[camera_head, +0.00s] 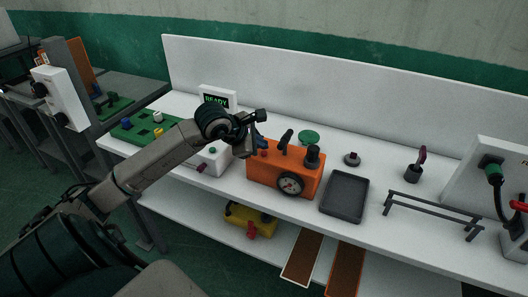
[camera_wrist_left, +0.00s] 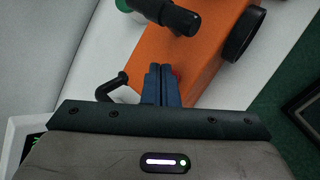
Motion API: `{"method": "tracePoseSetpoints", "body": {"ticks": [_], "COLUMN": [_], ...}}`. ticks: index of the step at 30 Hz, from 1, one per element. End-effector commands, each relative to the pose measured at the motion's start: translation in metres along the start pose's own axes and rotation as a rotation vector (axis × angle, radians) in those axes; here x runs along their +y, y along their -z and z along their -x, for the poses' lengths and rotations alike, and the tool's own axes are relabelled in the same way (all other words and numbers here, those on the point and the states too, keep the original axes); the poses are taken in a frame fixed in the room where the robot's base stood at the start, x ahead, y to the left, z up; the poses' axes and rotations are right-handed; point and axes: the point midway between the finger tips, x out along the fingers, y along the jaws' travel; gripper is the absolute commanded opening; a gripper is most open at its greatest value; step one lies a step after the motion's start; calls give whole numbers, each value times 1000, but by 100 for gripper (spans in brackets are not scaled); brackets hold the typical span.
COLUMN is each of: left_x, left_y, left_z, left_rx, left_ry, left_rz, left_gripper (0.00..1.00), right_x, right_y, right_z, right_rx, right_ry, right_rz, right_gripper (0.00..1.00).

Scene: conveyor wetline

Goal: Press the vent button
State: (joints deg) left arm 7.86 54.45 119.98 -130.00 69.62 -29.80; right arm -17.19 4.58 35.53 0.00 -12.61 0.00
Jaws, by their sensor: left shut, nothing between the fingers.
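An orange box (camera_head: 300,177) with a round gauge (camera_head: 290,184) on its front stands on the white bench. A small red button (camera_head: 264,152) shows on its top left; I cannot read a label to confirm that it is the vent button. My left gripper (camera_head: 254,150) is over the left end of the box, pointing down. In the left wrist view, its blue fingers (camera_wrist_left: 162,72) are shut and empty against the orange box (camera_wrist_left: 185,50). A bit of red (camera_wrist_left: 176,75) shows right beside the fingertips, mostly hidden by them; contact cannot be told. My right gripper is not in view.
A dark tray (camera_head: 344,194) and a rail (camera_head: 432,215) are to the right. A READY display (camera_head: 217,97) stands behind.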

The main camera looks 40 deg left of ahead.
Motion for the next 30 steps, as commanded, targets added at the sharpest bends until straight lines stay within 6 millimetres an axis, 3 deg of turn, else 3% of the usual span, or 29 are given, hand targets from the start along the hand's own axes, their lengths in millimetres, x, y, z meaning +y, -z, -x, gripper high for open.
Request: {"method": "tracePoseSetpoints", "body": {"ticks": [14, 30], "left_x": [4, 27], "left_y": [-4, -27], "left_z": [5, 37], "left_rx": [0, 0], "left_ry": [-1, 0], "left_rz": [0, 0], "left_gripper": [0, 0], "right_x": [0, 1], "right_y": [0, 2], "right_z": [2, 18], "right_rx": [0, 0], "right_ry": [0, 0], "right_rz": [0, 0], "right_gripper": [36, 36]}}
